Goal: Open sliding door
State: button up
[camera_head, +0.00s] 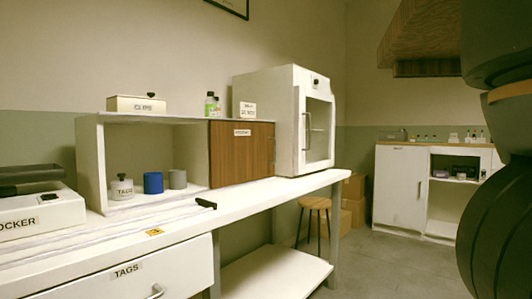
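A white cabinet (92,165) stands on the long bench against the wall. A brown wooden panel (240,158) with a small white label covers its right half; this looks like the sliding door. The left half is open and shows a white labelled jar (122,188), a blue cup (153,183) and a grey cup (177,179). What lies behind the panel is hidden. A small black bar (206,204) shows near the bench edge below the panel; I cannot tell what it belongs to. Dark links of my arm fill the right edge. My gripper is out of view.
A white glass-fronted box (272,120) stands right of the cabinet. The bench (185,224) has a drawer (130,279) below. A stool (314,204) and cardboard boxes (354,190) stand beyond. A white cupboard (402,180) is at the back right. The floor (400,265) between is clear.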

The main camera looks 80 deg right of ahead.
aim_at(241, 152)
jog(key=z, duration=1.55)
jog(key=i+z, duration=0.2)
jog(key=k+j, duration=0.05)
jog(key=k, duration=0.05)
